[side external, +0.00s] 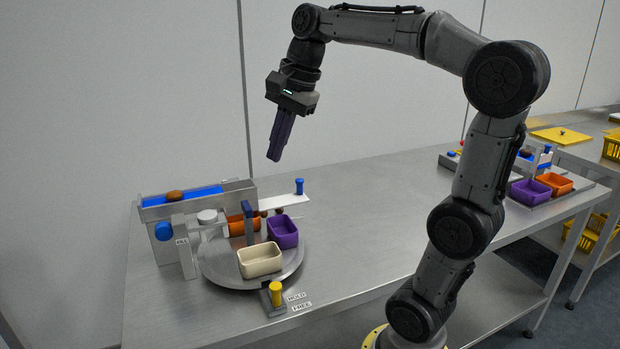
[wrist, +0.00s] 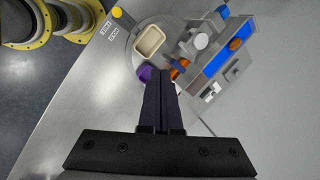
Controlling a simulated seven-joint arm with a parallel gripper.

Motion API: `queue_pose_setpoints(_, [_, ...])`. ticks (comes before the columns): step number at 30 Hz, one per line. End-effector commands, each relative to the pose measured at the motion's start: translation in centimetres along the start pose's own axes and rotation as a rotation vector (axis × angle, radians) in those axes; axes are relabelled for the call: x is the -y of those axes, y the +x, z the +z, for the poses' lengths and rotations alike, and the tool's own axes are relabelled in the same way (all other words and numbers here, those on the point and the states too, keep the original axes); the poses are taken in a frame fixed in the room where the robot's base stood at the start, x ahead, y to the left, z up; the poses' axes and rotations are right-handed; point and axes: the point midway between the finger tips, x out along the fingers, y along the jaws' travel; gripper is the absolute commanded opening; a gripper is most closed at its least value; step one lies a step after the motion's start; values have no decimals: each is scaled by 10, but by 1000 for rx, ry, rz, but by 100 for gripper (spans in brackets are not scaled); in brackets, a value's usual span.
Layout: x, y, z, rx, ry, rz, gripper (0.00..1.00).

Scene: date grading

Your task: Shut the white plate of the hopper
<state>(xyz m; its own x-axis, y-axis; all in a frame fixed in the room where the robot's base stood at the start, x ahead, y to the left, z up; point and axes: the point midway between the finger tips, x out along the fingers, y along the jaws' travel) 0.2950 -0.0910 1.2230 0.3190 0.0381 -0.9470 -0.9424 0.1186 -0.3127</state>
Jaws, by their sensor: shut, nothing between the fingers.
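The hopper (side external: 150,214) is a grey trough with a blue inside at the left of the table; it also shows in the wrist view (wrist: 205,82). A brown date (side external: 175,196) lies in it. The white plate (side external: 286,201) sticks out from the hopper's right end, with a blue knob (side external: 299,186) upright near its outer end. Small brown dates show by the plate's inner end. My gripper (side external: 273,158) is shut and empty, in the air above and behind the plate, well apart from it.
A round turntable (side external: 222,277) before the hopper carries cream (side external: 260,262), purple (side external: 283,233) and orange (side external: 241,224) bins. A yellow-knobbed lever (side external: 276,294) stands by HOLD and FREE labels. A blue post (side external: 249,224) rises nearby. The table's middle is clear.

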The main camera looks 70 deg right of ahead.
Motion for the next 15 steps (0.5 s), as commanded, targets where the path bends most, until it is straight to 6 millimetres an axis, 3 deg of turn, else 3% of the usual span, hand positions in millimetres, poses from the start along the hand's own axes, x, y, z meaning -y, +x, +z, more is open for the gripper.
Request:
queue_pose_setpoints(3, [32,7,-57,1,273,38,0])
queue_pose_setpoints(7, [49,20,-128,2,532,69,0])
queue_pose_setpoints(11, [45,39,-205,4,725,94,0])
queue_pose_setpoints(15, [20,61,-273,4,858,118,0])
